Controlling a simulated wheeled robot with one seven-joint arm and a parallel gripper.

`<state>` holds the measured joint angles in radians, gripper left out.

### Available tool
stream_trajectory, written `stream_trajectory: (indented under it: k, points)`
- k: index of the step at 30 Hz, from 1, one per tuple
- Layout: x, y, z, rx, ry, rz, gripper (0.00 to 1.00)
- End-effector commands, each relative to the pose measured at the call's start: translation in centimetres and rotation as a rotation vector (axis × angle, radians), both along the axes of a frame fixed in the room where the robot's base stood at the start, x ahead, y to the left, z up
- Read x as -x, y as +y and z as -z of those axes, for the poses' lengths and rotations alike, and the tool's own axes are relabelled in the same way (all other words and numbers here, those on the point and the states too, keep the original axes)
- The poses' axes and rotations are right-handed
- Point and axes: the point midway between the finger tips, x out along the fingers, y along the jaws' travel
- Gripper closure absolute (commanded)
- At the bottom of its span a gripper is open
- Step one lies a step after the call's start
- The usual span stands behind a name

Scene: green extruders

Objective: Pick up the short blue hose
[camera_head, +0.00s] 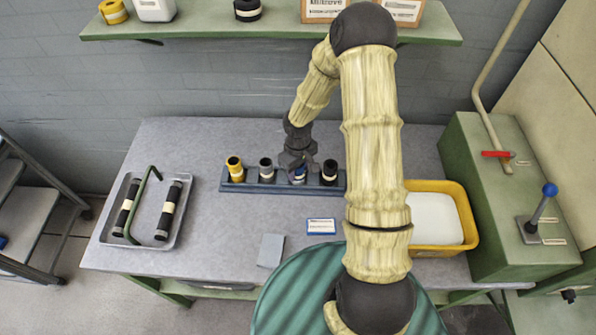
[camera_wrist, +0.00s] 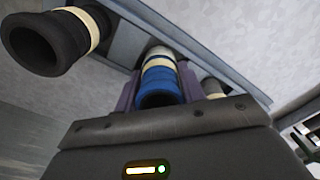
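The short blue hose (camera_head: 299,177) stands upright in the long blue-grey rack (camera_head: 226,187) on the workbench, third from the left. It has a cream band, and my gripper partly hides it in the head view. My gripper (camera_head: 299,167) is down over this hose. In the wrist view the blue hose (camera_wrist: 159,84) shows its open dark end, with a purplish finger close on each side. I cannot tell whether the fingers press on it. In the rack also stand a yellow hose (camera_head: 235,169), a grey hose (camera_head: 266,169) and a black hose (camera_head: 329,172).
A metal tray (camera_head: 107,226) with two black hoses and a green handle lies at the left. A yellow bin (camera_head: 462,213) and a green cabinet with a blue-knobbed lever (camera_head: 540,206) stand at the right. A small blue-white card (camera_head: 321,226) lies in front. A shelf (camera_head: 210,30) hangs above.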

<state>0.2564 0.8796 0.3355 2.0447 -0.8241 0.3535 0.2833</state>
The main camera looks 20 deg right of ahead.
Motion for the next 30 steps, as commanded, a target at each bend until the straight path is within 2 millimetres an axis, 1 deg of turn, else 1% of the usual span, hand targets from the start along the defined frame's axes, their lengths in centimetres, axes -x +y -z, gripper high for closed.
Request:
stream_trajectory:
  k: [1,3,4,5,11,14,17,20,27,30]
  points:
    - [0.0,0.0,0.0,0.0,0.0,0.0,0.71]
    - [0.0,0.0,0.0,0.0,0.0,0.0,0.85]
    - [0.0,0.0,0.0,0.0,0.0,0.0,0.86]
    - [0.0,0.0,0.0,0.0,0.0,0.0,0.9]
    - [0.0,0.0,-0.1,0.0,-0.001,0.0,0.9]
    - [-0.1,0.0,-0.6,0.0,-0.002,0.0,0.9]
    - [-0.1,0.0,-1.7,0.0,-0.004,0.002,0.9]
    - [-0.1,-0.1,-3.3,0.001,-0.005,0.002,0.9]
    - [-0.1,-0.1,-8.0,0.001,-0.005,0.002,0.9]
    - [-0.1,0.0,-9.3,0.0,-0.004,0.001,0.9]
